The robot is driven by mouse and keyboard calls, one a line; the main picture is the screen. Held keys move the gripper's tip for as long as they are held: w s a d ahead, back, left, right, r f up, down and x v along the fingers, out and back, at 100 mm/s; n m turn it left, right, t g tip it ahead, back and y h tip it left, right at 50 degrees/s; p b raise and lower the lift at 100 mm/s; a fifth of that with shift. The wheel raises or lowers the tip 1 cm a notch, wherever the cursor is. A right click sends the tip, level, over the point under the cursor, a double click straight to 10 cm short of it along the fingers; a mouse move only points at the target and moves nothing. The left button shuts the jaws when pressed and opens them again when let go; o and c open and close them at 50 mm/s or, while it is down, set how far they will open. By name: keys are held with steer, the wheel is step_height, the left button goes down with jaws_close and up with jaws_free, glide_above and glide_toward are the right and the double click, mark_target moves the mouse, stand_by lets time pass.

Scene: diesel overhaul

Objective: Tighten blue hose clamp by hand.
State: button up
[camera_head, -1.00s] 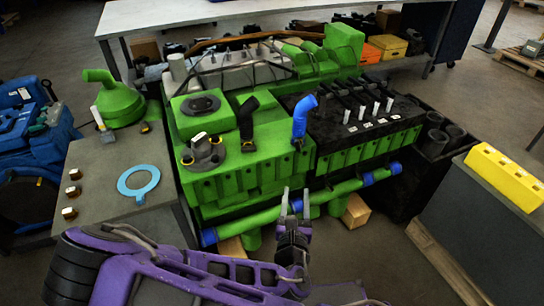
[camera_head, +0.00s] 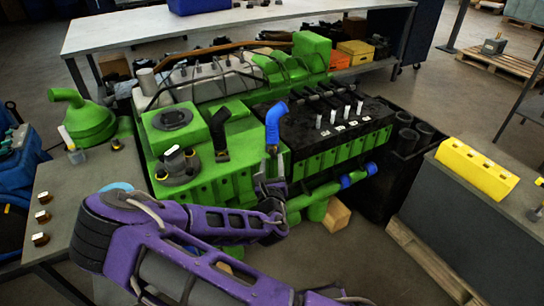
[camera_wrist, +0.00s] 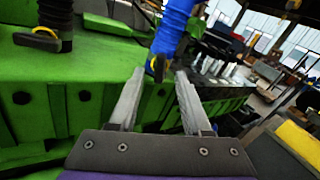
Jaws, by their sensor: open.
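The blue hose (camera_head: 275,122) stands upright at the front edge of the green engine block (camera_head: 205,183), with its bent end at the top. In the wrist view the lower, ribbed part of the blue hose (camera_wrist: 170,30) ends in a dark clamp (camera_wrist: 157,67) with a yellow band. My gripper (camera_head: 270,172) is just below and in front of the hose's foot. In the wrist view my gripper (camera_wrist: 158,82) is open and empty, its two fingers pointing at the clamp, one to each side. Contact cannot be told.
A black hose (camera_head: 218,130) stands left of the blue one, and its clamp (camera_wrist: 42,38) also shows in the wrist view. White-topped posts (camera_head: 340,112) stand on the black part at right. A yellow block (camera_head: 475,168) lies on a grey bench at right.

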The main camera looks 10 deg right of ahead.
mark_target(272, 154)
steer(key=shift+x, duration=1.7)
jaws_close()
